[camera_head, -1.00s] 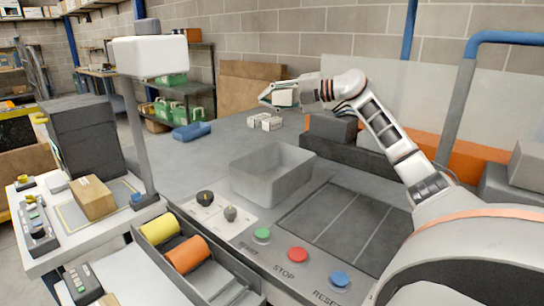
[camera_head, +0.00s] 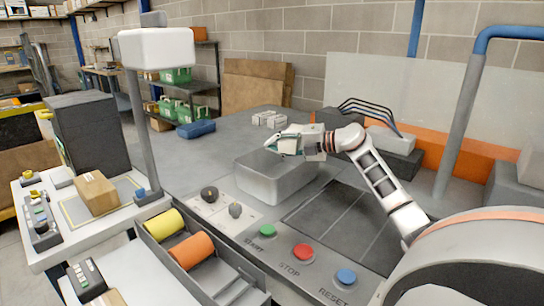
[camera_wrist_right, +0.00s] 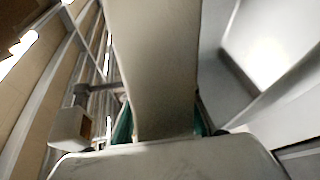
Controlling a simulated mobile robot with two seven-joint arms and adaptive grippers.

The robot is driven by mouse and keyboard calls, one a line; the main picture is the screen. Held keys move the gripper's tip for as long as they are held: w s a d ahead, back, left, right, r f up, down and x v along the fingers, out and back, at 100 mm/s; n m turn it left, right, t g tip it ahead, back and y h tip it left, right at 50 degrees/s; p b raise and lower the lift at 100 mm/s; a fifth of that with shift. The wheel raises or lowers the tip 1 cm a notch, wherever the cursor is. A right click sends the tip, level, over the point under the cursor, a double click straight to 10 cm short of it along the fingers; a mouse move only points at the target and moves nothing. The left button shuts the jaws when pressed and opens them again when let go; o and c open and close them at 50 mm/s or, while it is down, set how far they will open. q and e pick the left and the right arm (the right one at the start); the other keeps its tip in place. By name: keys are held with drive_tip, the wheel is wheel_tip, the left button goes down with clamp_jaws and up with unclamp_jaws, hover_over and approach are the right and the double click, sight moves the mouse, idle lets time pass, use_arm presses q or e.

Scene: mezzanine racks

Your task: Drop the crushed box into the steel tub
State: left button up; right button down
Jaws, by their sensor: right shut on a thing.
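The steel tub (camera_head: 268,185) is a grey open-topped bin standing on the grey worktop in the middle of the head view. My right gripper (camera_head: 287,144) is over the tub's far part, hiding some of its rim. It is shut on the crushed box. In the right wrist view the box (camera_wrist_right: 150,65) is a pale, beige-grey slab between the green finger pads, filling the middle of the picture. In the head view the box is mostly hidden by the fingers. My left gripper is in neither view.
Small white boxes (camera_head: 269,118) lie behind the tub. A control panel with green, red (camera_head: 303,252) and blue buttons is in front. A white-headed post (camera_head: 140,130) stands left, beside a cardboard box (camera_head: 96,193). A bent blue-topped pipe (camera_head: 462,120) rises at right.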

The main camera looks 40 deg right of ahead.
wheel_tip(320, 180, down, 3)
drive_tip(key=shift+f, duration=0.2)
drive_tip(key=shift+f+b, duration=0.35)
drive_tip(key=shift+f, duration=0.3)
